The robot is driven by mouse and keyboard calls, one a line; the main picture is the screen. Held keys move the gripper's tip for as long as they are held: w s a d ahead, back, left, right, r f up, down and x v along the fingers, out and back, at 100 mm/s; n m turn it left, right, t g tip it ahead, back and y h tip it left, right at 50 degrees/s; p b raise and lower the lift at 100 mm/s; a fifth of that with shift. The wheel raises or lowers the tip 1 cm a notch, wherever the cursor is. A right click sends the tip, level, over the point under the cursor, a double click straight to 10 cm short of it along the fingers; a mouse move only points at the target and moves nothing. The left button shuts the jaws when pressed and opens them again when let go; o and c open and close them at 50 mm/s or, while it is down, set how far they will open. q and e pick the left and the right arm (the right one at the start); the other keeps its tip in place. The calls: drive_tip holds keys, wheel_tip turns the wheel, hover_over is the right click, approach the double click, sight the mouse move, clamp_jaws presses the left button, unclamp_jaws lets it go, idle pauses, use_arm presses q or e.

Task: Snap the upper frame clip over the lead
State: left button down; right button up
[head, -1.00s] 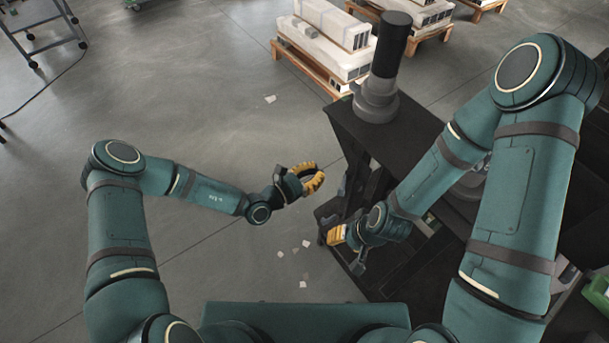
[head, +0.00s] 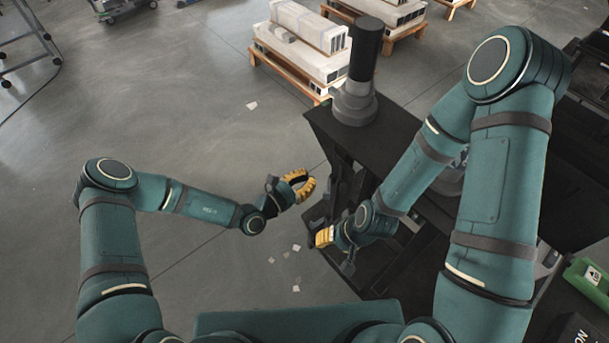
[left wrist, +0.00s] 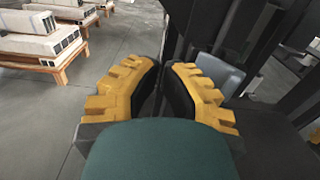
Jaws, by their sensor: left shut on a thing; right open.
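My left gripper (head: 302,186) is beside the dark frame, above the floor. In the left wrist view its yellow ribbed fingers (left wrist: 166,68) close toward each other around something dark, which I cannot make out clearly. Dark upright posts (left wrist: 184,28) of the frame stand right behind the fingertips. A grey plate (left wrist: 220,72) shows to the right of them. My right gripper (head: 326,238), with yellow pads, is lower and closer, at the frame's near left side. It is open, and nothing shows in it. I cannot pick out the upper frame clip or the lead for certain.
A dark cylinder on a grey base (head: 355,100) stands on the black top (head: 395,130) of the structure. Pallets with white blocks (head: 300,45) lie behind. A green box (head: 588,278) is at the right edge.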

use_arm(q)
drive_tip(key=shift+s+a+p, duration=0.3)
drive_tip(key=shift+s+p, duration=0.4)
drive_tip(key=shift+s, duration=0.2)
drive_tip(key=shift+s+a+p, duration=0.25)
drive_tip(key=shift+s+p, duration=0.4)
drive_tip(key=shift+s, duration=0.25)
drive_tip(key=shift+s+a+p, duration=0.3)
drive_tip(key=shift+s+p, duration=0.4)
drive_tip(key=shift+s, duration=0.2)
drive_tip(key=shift+s+d, duration=0.1)
drive_tip(key=s+d+p, duration=0.2)
drive_tip(key=shift+s, duration=0.35)
drive_tip(key=shift+w+d, duration=0.45)
drive_tip(key=shift+d, duration=0.1)
drive_tip(key=shift+w+d, duration=0.2)
drive_tip(key=shift+d, duration=0.1)
